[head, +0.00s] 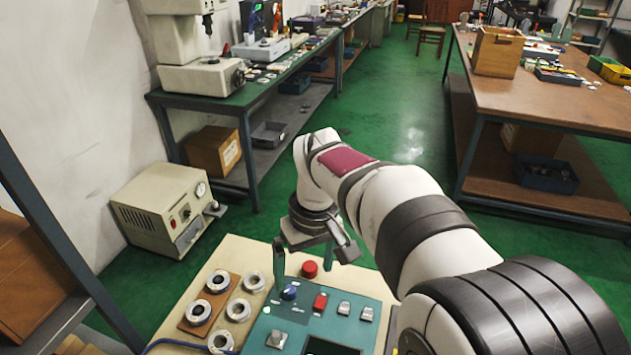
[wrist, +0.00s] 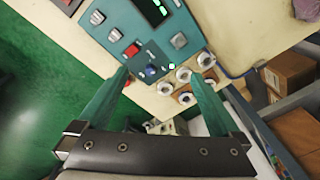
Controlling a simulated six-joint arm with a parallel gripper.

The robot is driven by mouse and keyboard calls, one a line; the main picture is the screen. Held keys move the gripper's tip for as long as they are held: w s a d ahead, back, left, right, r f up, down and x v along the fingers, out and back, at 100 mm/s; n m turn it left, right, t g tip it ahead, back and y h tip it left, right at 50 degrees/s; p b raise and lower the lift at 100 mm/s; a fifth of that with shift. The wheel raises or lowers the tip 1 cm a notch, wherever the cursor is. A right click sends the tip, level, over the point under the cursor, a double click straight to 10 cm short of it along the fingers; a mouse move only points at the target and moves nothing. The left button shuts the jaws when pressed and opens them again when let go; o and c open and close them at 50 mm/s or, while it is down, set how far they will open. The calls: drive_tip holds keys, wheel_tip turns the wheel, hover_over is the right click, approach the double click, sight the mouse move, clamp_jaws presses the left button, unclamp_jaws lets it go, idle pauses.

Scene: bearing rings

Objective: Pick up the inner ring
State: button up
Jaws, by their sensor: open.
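Several pale metal bearing rings with dark centres lie at the left of the beige bench. Two rings, one upper (head: 217,282) and one lower (head: 198,312), lie on a brown board (head: 232,278). Others lie beside it, such as a right-hand ring (head: 254,282) and a front ring (head: 221,342). I cannot tell which is the inner ring. In the wrist view the rings, one of them here (wrist: 183,74), appear near the right finger. My gripper (wrist: 158,76) is open and empty, its teal fingers spread. In the head view it hangs above the control panel, right of the rings.
A teal control panel (head: 262,325) with a blue knob (head: 289,293), switches and a dark display stands right of the rings. A red button (head: 309,269) stands behind it. A beige machine (head: 160,208) sits on the green floor at left. Side benches are farther back.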

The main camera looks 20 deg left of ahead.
sight(239, 312)
drive_tip(key=a+f+n, duration=0.3)
drive_tip(key=a+f, duration=0.1)
drive_tip(key=a, duration=0.4)
drive_tip(key=a+f+n, duration=0.3)
drive_tip(key=a+n, duration=0.1)
drive_tip(key=a, duration=0.3)
drive_tip(key=f, duration=0.5)
drive_tip(key=a+f, duration=0.1)
drive_tip(key=f, duration=0.4)
drive_tip(key=w+a+f, duration=0.1)
drive_tip(key=f, duration=0.4)
drive_tip(key=shift+a+f, duration=0.15)
drive_tip(key=shift+f, duration=0.25)
drive_tip(key=shift+w, duration=0.1)
clamp_jaws()
